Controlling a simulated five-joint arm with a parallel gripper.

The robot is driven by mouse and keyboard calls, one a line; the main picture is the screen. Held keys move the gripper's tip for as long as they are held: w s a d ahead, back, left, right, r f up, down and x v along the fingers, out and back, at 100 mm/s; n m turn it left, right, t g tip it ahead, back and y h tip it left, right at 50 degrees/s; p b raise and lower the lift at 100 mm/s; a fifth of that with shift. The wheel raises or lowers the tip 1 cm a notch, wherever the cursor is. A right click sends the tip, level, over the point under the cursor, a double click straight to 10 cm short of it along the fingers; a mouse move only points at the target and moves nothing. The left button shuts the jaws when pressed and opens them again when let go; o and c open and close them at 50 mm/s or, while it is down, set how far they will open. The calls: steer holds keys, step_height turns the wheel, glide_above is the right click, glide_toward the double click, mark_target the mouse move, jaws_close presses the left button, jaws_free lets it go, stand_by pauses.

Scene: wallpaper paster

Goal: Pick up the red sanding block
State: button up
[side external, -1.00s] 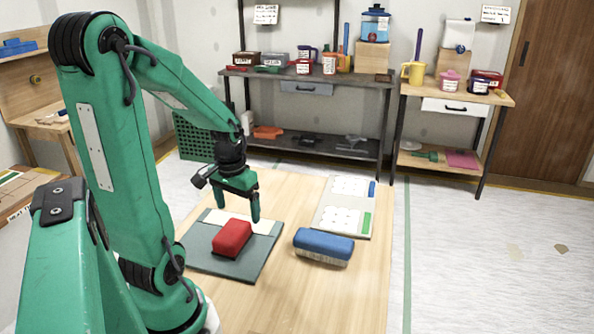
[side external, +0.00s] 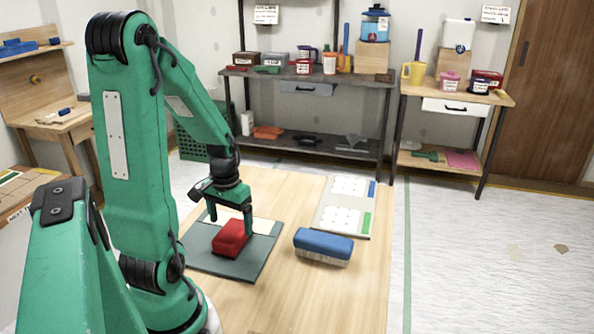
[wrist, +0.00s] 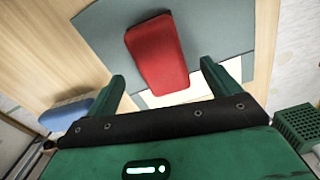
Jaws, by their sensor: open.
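The red sanding block (side external: 231,239) lies on a grey mat (side external: 256,262) on the wooden table. My gripper (side external: 231,226) is open just above the block, its fingers apart and pointing down near the block's far end. In the wrist view the red block (wrist: 157,53) shows beyond and between the two fingertips of my gripper (wrist: 162,74), with nothing held. I cannot tell the exact height of the fingertips above the mat.
A blue-topped brush (side external: 323,246) lies on the table to the right of the mat. A board with white round pads (side external: 342,208) lies behind it. Shelves (side external: 305,85) with tins and tools stand at the back. The table's front right is clear.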

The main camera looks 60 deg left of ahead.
mark_target(232, 230)
steer(key=shift+a+f, duration=0.15)
steer(key=shift+f, duration=2.45)
steer(key=c, duration=1.1)
steer(key=shift+r, duration=0.25)
steer(key=shift+r, duration=0.75)
step_height(232, 230, up, 2)
steer(key=shift+w+r, duration=0.1)
steer(key=shift+r, duration=0.1)
steer(key=w+d+r, duration=0.1)
steer(key=d+r, duration=0.1)
steer(key=d, duration=0.1)
steer(key=w+d+r, duration=0.1)
steer(key=d+r, duration=0.1)
steer(key=d, duration=0.2)
steer(key=w+d+r, duration=0.1)
steer(key=d+r, duration=0.1)
steer(key=d, duration=0.2)
steer(key=shift+d+r, duration=0.15)
steer(key=shift+r, duration=0.2)
